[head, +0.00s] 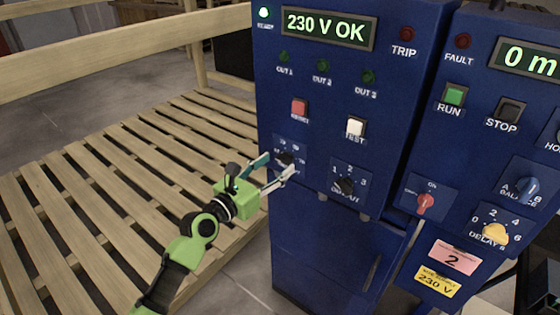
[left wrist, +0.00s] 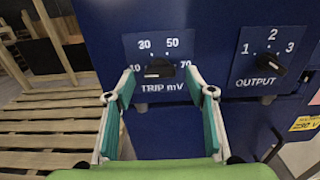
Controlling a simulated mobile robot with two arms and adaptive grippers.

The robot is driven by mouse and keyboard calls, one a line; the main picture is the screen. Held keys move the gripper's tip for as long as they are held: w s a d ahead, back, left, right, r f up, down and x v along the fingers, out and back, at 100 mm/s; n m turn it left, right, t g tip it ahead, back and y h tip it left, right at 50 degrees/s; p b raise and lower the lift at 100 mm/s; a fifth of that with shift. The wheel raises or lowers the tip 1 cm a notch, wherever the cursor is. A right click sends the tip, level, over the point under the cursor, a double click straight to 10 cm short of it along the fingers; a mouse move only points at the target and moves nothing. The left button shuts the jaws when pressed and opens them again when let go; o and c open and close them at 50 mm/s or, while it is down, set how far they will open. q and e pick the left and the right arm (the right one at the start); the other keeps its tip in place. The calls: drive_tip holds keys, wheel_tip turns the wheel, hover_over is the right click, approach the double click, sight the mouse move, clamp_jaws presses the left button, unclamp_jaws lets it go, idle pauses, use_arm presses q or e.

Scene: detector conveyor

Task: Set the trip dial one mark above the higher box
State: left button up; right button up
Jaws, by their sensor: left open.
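The trip dial (head: 285,158) is a small black knob on the blue cabinet. It also shows in the left wrist view (left wrist: 159,70), with marks 10, 30, 50 and 70 around it and "TRIP mV" below. I cannot tell clearly which mark it points to. My left gripper (head: 281,163) is open, with one fingertip on each side of the dial. In the left wrist view, gaps show between the dial and both fingertips (left wrist: 162,76). No boxes are in sight. My right gripper is not in view.
The output dial (head: 345,186), marked 1 to 3, is right of the trip dial. Reset (head: 299,108) and test (head: 355,127) buttons sit above. The display (head: 326,27) reads "230 V OK". A slatted wooden pallet (head: 110,190) lies left of the cabinet.

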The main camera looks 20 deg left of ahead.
sight(285, 159)
use_arm(q)
drive_tip(key=shift+x, duration=1.35)
drive_tip(key=c, duration=1.1)
